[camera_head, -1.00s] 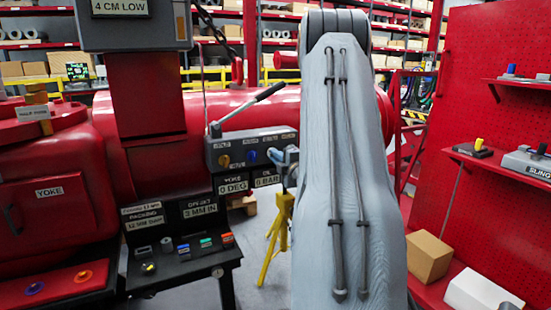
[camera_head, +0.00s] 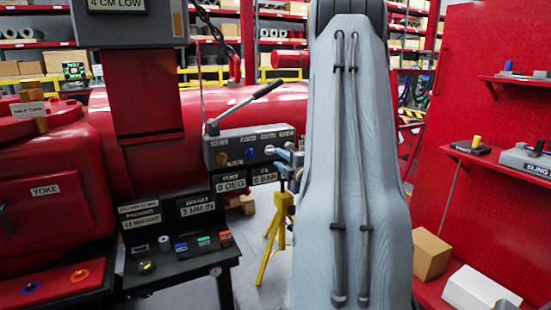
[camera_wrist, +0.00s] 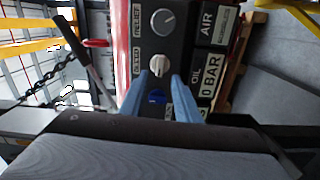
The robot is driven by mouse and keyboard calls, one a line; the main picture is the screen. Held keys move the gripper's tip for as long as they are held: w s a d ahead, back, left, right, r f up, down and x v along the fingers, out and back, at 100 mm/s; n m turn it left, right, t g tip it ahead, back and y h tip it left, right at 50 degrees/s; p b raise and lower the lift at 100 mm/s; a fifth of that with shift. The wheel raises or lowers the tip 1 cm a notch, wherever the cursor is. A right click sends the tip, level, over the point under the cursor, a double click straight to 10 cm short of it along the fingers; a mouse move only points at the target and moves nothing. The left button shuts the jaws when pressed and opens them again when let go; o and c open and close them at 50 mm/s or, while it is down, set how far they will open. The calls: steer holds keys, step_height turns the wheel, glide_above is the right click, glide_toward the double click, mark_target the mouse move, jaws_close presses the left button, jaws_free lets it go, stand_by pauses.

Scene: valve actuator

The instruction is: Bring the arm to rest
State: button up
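My grey arm stands large in the middle of the head view. My gripper (camera_head: 284,156) shows at the right end of the control box (camera_head: 222,151), partly hidden behind my arm. In the wrist view my gripper's two blue-grey fingers (camera_wrist: 161,78) are apart, with nothing held between them. A pale knob (camera_wrist: 160,64) lies beyond the fingertips, and a blue knob (camera_wrist: 156,97) shows in the gap between the fingers. I cannot tell how far the tips are from the panel.
A lever (camera_head: 247,107) rises from the control box. A yellow tripod (camera_head: 274,237) stands below it. A black bench (camera_head: 190,272) with coloured buttons is at lower left. At right, a red pegboard (camera_head: 477,95) has shelves, with a cardboard box (camera_head: 431,254) below.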

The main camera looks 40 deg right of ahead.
steer(key=shift+v, duration=0.95)
steer(key=w+a+f+m+g+y+p, duration=0.1)
steer(key=w+a+f+m+g, duration=0.1)
steer(key=a, duration=0.4)
steer(key=w+a+f+m+g, duration=0.1)
steer(key=w+a+m+g, duration=0.1)
steer(key=a, duration=0.3)
steer(key=s+a+f+m+g+y+p, duration=0.1)
steer(key=s+a+f+m+g, duration=0.15)
steer(key=a, duration=0.45)
steer(key=s+a+f+m+g+y, duration=0.1)
steer(key=s+a+m+g, duration=0.15)
steer(key=a, duration=0.45)
steer(key=s+a+m+g+y+p, duration=0.1)
steer(key=s+a+m+g, duration=0.3)
steer(key=s+a, duration=1.6)
steer(key=g+y, duration=0.1)
steer(key=g, duration=0.3)
steer(key=shift+s+f+m+y+p, duration=0.2)
steer(key=shift+s+m+y+p, duration=0.1)
steer(key=shift+m, duration=0.1)
